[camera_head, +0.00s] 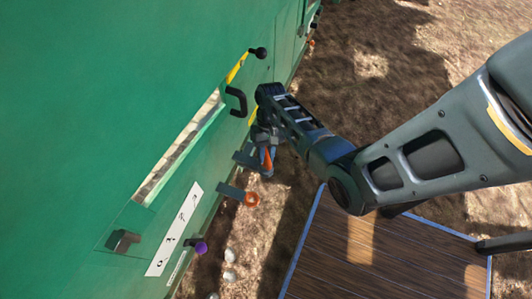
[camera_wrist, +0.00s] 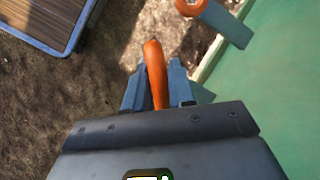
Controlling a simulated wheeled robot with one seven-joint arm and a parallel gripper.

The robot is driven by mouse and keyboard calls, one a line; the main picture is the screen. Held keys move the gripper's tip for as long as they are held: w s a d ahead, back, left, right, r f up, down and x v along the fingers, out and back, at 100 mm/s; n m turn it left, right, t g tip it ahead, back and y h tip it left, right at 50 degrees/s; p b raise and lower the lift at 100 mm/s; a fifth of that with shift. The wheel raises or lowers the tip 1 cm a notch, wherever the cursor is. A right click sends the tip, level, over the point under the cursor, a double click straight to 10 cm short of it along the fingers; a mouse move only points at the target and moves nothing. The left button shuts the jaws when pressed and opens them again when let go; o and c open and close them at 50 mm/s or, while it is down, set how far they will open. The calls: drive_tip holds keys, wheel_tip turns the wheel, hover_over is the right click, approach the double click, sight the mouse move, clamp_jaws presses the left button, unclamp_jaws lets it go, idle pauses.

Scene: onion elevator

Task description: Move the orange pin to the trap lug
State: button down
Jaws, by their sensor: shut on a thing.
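The orange pin (camera_head: 267,157) is held in my gripper (camera_head: 265,167), beside the green machine. In the wrist view the pin (camera_wrist: 154,66) rises as a curved orange piece between the two blue-grey fingers of my gripper (camera_wrist: 158,90). Its lower end is hidden. A grey lug (camera_head: 230,191) juts from the machine, with an orange ring (camera_head: 251,199) at its outer end. The ring (camera_wrist: 190,6) also shows at the top of the wrist view, apart from the held pin. Another grey lug (camera_head: 244,159) sticks out close to my gripper. I cannot tell which is the trap lug.
The green machine wall (camera_head: 90,90) fills the left, with a black handle (camera_head: 236,101), a yellow lever (camera_head: 238,67) and a purple knob (camera_head: 201,247). A wooden platform (camera_head: 385,262) with blue edging lies below my arm. Pale round things (camera_head: 230,256) lie on the bare ground.

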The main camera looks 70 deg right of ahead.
drive_tip(key=c, duration=0.9)
unclamp_jaws()
drive_tip(key=shift+o, duration=0.2)
drive_tip(key=w+d+r, duration=0.2)
drive_tip(key=d, duration=0.4)
drive_tip(key=w+d+r, duration=0.1)
drive_tip(key=d+r, duration=0.1)
drive_tip(key=d, duration=0.5)
drive_tip(key=shift+w+d+r+b, duration=0.2)
drive_tip(key=shift+w+d+b, duration=0.1)
drive_tip(key=shift+w+b, duration=0.1)
drive_tip(key=shift+s, duration=0.1)
